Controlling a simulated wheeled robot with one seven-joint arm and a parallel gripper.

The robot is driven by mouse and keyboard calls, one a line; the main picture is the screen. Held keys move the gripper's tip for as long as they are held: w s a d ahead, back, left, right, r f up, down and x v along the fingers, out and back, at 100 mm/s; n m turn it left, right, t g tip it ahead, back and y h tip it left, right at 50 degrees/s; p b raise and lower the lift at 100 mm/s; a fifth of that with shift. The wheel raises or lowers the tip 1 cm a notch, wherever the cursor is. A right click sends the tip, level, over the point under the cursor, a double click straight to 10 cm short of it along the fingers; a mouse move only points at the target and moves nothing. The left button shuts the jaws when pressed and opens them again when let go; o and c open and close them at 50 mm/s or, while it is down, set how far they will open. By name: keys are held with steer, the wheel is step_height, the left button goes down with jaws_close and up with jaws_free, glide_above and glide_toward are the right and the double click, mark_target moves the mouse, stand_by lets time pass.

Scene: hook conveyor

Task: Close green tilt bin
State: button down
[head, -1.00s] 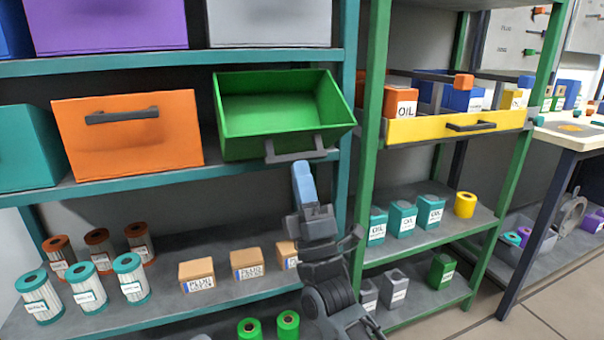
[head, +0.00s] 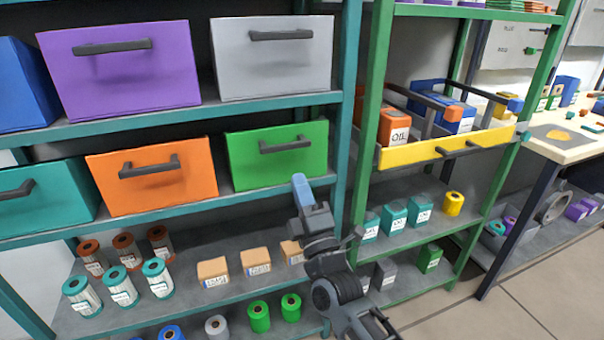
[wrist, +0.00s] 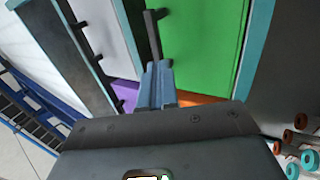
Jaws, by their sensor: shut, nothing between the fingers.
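The green tilt bin (head: 277,158) sits on the middle shelf at the right end, upright, its front face flush with the bins beside it and its inside hidden. Its dark handle (head: 286,145) runs across the upper front. My gripper (head: 300,184) is shut and empty, just below and in front of the bin's lower right part. In the wrist view the green bin front (wrist: 200,45) fills the upper middle, with its handle (wrist: 153,35) just beyond the blue fingers (wrist: 158,75). I cannot tell whether the fingertips touch the bin.
An orange bin (head: 150,178) stands left of the green one; purple (head: 122,75) and grey (head: 272,60) bins are above. Small boxes (head: 255,261) and filters sit on the shelf below. A green rack post (head: 371,110) and yellow drawer (head: 445,146) are at right.

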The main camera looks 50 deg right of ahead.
mark_target(276, 147)
steer(key=w+d+r+p, duration=0.2)
steer(key=w+r+p, duration=0.1)
steer(key=r+p, duration=0.2)
steer(key=shift+w+d+p, duration=0.3)
steer(key=shift+w+p, duration=0.1)
steer(key=shift+p, duration=0.9)
steer(key=shift+r, duration=0.15)
steer(key=shift+w+d+r, duration=0.1)
steer(key=shift+w+r, duration=0.05)
steer(key=shift+r, duration=0.15)
